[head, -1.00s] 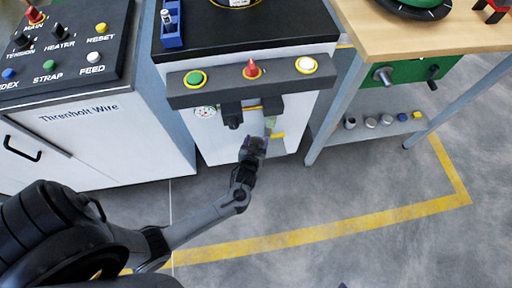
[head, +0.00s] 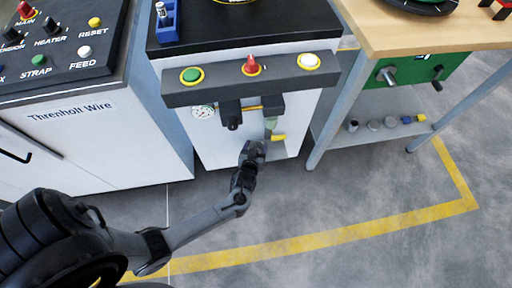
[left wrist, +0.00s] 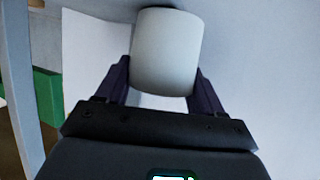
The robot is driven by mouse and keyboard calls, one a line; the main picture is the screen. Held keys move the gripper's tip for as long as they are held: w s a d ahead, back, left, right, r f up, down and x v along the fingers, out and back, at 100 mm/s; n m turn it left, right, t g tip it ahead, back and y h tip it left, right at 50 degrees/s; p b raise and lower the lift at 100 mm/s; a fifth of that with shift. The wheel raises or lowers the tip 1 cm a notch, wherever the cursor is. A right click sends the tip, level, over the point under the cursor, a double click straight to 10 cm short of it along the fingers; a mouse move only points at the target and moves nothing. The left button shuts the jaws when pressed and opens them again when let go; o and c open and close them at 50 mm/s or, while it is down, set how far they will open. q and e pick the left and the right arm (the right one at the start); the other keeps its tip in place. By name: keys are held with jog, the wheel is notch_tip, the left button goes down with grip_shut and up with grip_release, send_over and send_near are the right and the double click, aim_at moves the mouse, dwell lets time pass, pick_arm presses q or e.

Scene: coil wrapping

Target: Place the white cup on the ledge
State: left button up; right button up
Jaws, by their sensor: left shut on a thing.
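The white cup (left wrist: 167,52) sits between the two dark fingers of my left gripper (left wrist: 162,85) in the left wrist view, and the gripper is shut on it. In the head view my left gripper (head: 253,152) is low in front of the middle machine's white front (head: 210,140), below its button bar. The cup cannot be made out there. I cannot tell for sure which surface is the ledge. My right gripper is not in view.
A white cabinet (head: 130,140) stands left. A wooden table (head: 400,35) with a low shelf (head: 372,135) holding small items stands right. The grey floor (head: 350,190) is clear.

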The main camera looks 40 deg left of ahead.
pick_arm(q)
jog(key=shift+f, duration=0.2)
jog(key=o, duration=1.1)
jog(key=shift+r, duration=0.15)
